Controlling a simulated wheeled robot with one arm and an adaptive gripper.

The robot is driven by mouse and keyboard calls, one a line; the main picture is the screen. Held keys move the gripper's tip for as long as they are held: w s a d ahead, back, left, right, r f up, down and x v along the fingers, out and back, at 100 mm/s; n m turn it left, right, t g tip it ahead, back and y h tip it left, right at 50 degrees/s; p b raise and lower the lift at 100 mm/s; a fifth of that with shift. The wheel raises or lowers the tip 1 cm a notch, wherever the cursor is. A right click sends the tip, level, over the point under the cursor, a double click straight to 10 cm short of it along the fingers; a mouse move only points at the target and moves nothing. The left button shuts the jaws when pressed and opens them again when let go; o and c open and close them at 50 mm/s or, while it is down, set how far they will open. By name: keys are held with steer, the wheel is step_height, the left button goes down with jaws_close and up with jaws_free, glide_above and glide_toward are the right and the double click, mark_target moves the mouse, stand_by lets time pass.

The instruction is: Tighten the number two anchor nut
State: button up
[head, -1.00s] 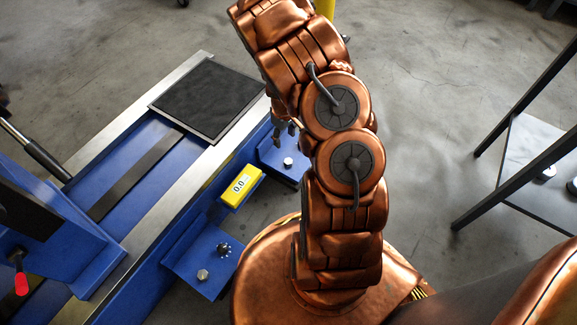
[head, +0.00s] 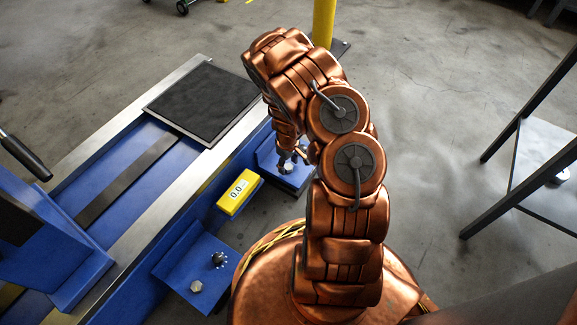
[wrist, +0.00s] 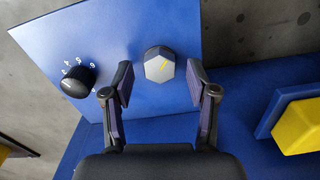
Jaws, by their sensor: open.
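How far above the plate the tips are is unclear. In the head view my gripper (head: 287,157) hangs at the nut (head: 286,168) and partly covers it. A black dial (wrist: 77,82) with white numerals is left of the fingers. A second hex nut (head: 196,286) is on the near bracket (head: 180,262). No number label on either nut is readable.
A yellow display box (head: 239,192) reading 0.0 stands between the brackets; a yellow block also shows at right in the wrist view (wrist: 300,126). A black knob (head: 217,259) is beside the near nut. The blue machine bed with steel rails (head: 172,195) lies left.

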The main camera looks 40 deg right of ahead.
steer(key=shift+f, duration=0.3)
jaws_close()
stand_by(0.4)
